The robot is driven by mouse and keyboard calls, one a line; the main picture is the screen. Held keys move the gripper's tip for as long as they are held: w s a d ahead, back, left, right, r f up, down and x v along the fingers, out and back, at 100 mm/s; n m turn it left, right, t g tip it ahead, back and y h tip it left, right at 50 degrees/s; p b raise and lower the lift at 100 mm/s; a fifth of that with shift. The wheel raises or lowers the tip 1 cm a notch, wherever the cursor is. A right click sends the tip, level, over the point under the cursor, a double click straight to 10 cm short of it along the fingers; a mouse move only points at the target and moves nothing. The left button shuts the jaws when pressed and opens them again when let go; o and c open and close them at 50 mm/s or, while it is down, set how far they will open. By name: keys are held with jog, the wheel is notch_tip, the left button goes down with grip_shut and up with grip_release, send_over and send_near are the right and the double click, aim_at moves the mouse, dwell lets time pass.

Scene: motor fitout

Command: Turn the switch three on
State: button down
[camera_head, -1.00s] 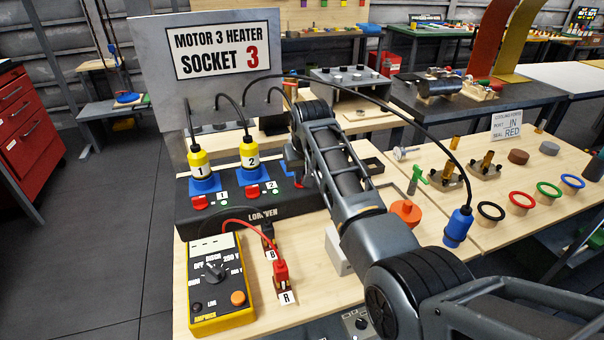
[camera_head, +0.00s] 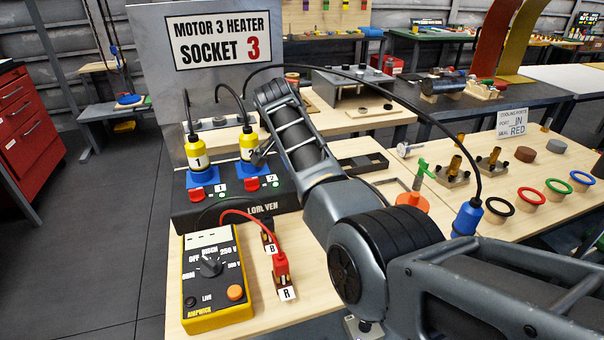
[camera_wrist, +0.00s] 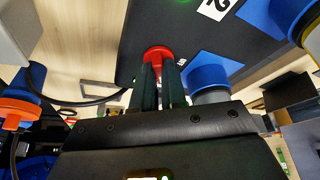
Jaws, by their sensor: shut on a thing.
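In the wrist view my gripper (camera_wrist: 157,84) has its two dark fingers at a red switch (camera_wrist: 157,54) on the dark socket panel (camera_wrist: 145,25), shut on it. A blue socket (camera_wrist: 208,76) with a blue plate is just right of the fingers. In the head view my arm hides the gripper and the third switch. The panel (camera_head: 225,215) there shows red switches one (camera_head: 195,195) and two (camera_head: 250,184), each beside a green light. Yellow plugs one (camera_head: 197,155) and two (camera_head: 247,145) stand upright in their blue sockets.
A yellow meter (camera_head: 212,285) and a red lead plug (camera_head: 281,268) are on the table in front of the panel. A blue plug (camera_head: 466,218) on a black cable is at the right, near coloured rings (camera_head: 528,194). The sign (camera_head: 222,40) stands behind the panel.

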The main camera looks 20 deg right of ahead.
jog(key=m+b, duration=0.1)
jog(key=m+g+b, duration=0.1)
jog(key=b, duration=0.1)
jog(key=m+b, duration=0.2)
jog(key=shift+w+f+g+h, duration=0.15)
jog(key=shift+f+g+h, duration=0.1)
jog(key=shift+g+h, duration=0.05)
jog(key=m+g+b, duration=0.1)
jog(key=m+b, duration=0.1)
jog(key=b, duration=0.1)
jog(key=shift+r, duration=0.15)
jog(key=shift+a+r+m, duration=0.1)
jog(key=shift+m, duration=0.2)
jog(key=c, duration=1.2)
grip_release()
jog(key=v, duration=0.7)
jog(key=shift+a+r+b, duration=0.15)
jog(key=shift+r+b, duration=0.2)
jog(key=shift+b, duration=0.05)
